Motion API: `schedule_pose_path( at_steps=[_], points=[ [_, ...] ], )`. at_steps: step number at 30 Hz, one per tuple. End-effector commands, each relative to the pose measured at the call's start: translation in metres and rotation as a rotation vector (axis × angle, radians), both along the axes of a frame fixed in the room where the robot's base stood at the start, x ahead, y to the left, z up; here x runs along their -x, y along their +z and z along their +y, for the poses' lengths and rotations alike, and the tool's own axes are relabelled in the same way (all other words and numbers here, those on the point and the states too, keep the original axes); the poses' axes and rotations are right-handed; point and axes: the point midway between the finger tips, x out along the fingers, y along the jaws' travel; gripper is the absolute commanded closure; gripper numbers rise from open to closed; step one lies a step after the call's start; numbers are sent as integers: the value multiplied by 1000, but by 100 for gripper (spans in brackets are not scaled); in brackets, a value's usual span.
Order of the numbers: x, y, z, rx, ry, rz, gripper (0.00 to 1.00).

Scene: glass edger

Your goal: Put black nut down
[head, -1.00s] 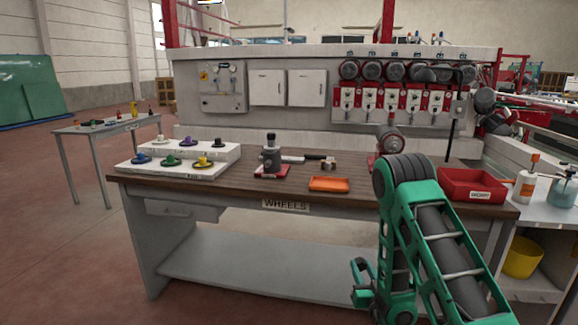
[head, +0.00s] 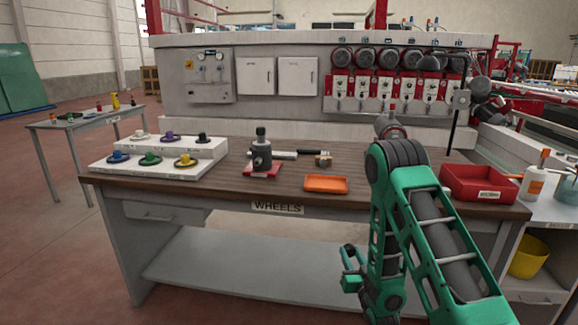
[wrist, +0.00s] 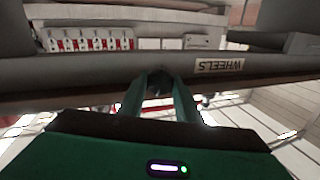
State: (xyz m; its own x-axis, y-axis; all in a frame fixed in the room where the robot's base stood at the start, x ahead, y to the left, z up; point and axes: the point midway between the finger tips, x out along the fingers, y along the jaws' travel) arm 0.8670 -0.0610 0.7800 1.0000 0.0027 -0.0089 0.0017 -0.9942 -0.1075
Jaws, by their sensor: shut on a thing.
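The black nut (wrist: 158,84) shows in the wrist view as a small dark shape between the tips of my two green fingers; its outline is hard to make out. My gripper (wrist: 160,80) is shut on it. In the head view my gripper (head: 350,262) hangs low in front of the bench, below the level of its top, and the nut cannot be made out there. The wooden-topped bench (head: 225,185) carries the label WHEELS (head: 277,208). A shallow orange tray (head: 326,184) lies near its front edge.
On the bench stand a white stepped rack (head: 150,170) of coloured wheels, a grey device on a red base (head: 262,155), a dark-handled tool (head: 285,154) and a red bin (head: 478,184). A side table at right holds bottles. Bare wood lies around the orange tray.

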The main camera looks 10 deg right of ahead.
Motion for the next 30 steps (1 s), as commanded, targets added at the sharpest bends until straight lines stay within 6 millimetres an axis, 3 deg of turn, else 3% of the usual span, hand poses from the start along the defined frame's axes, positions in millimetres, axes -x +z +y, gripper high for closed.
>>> schedule_pose_path(
  at_steps=[9, 30],
  points=[
    [-26, 12, 1, -1, 2, 91, 100],
    [-34, 24, -1, 0, -12, 190, 100]
  ],
)
